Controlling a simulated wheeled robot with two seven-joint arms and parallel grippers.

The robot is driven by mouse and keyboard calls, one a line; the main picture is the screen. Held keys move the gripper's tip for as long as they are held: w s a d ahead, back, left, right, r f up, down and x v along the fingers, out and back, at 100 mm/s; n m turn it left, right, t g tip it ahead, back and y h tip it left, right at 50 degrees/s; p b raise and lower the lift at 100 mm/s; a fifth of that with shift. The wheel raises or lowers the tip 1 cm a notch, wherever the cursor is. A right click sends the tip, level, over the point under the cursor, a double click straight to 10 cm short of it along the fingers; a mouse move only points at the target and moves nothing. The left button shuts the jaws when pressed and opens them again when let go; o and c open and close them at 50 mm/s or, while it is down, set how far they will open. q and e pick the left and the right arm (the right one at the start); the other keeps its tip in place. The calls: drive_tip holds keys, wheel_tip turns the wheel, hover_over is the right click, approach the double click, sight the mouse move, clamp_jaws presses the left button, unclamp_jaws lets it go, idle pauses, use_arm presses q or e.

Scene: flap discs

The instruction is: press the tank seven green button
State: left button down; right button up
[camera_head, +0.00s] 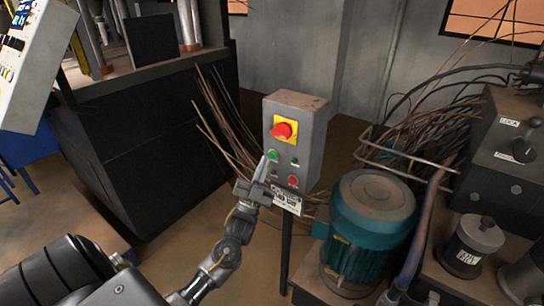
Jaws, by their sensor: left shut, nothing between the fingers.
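A grey control box (309,150) stands on a thin post near the middle of the head view. A large red mushroom button (283,130) on a yellow plate is at its top. The green button (273,154) is below it on the left of the box's face. A small red button (292,181) is lower down. My left gripper (264,166) is shut and empty, with its tips pointing up, just below the green button. I cannot tell whether the tips touch the box. A white label plate (286,200) is partly behind the gripper. My right gripper is not in view.
A teal motor (362,250) stands right of the box. Dark machinery with a lever (516,150) fills the right side. A large black cabinet (130,150) stands at the left. Thin brown rods and cables (222,120) are behind the box.

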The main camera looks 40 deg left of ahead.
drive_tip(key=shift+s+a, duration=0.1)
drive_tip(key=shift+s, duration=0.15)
use_arm(q)
drive_tip(key=shift+w, duration=0.45)
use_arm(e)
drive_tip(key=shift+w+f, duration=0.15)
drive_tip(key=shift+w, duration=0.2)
